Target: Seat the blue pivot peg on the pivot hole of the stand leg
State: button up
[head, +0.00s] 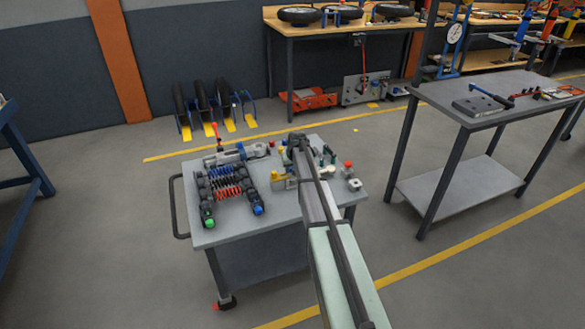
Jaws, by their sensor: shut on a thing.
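My arm reaches from the bottom of the head view up over the grey cart. My gripper (298,142) is at its far end, above the back right half of the cart top. The arm hides its fingertips and the thing they are shut on. I cannot pick out the blue pivot peg for sure. I cannot make out the stand leg or its pivot hole among the small parts. A grey metal part with a blue piece (241,152) lies at the back of the cart, left of my gripper.
The cart top (285,215) is bare at the front. Dark shafts with red and blue springs (225,182) lie on its left, their ends capped green (208,223) and blue (258,210). Yellow parts (280,178) and a red-topped piece (348,167) flank my arm. A grey table (450,100) stands right.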

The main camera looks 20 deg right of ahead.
dwell(0.3)
jog(key=o, duration=1.1)
jog(key=shift+o, duration=0.2)
jog(key=v, duration=1.3)
jog(key=shift+s+r, duration=0.15)
jog(key=shift+r, duration=0.25)
jog(key=s+a+f+g, duration=0.2)
jog(key=s+a+f, duration=0.2)
jog(key=s+f, duration=0.6)
jog(key=s+a+f+g, duration=0.2)
jog(key=s+a+f, duration=0.2)
jog(key=s+f, duration=0.65)
jog(key=s+a+f+g, duration=0.1)
jog(key=s+a+f, duration=0.45)
jog(key=s, duration=0.75)
jog(key=s+a+f+g, duration=0.2)
jog(key=s+f, duration=0.3)
jog(key=s, duration=0.5)
jog(key=s+a+f+n+g, duration=0.1)
jog(key=s+f, duration=0.4)
jog(key=s, duration=0.5)
jog(key=s+a+f+g, duration=0.3)
jog(key=s+a+f, duration=0.1)
jog(key=s, duration=0.6)
jog(key=shift+f+n+y, duration=0.3)
jog(key=shift+f+n, duration=0.1)
jog(key=shift+f, duration=0.35)
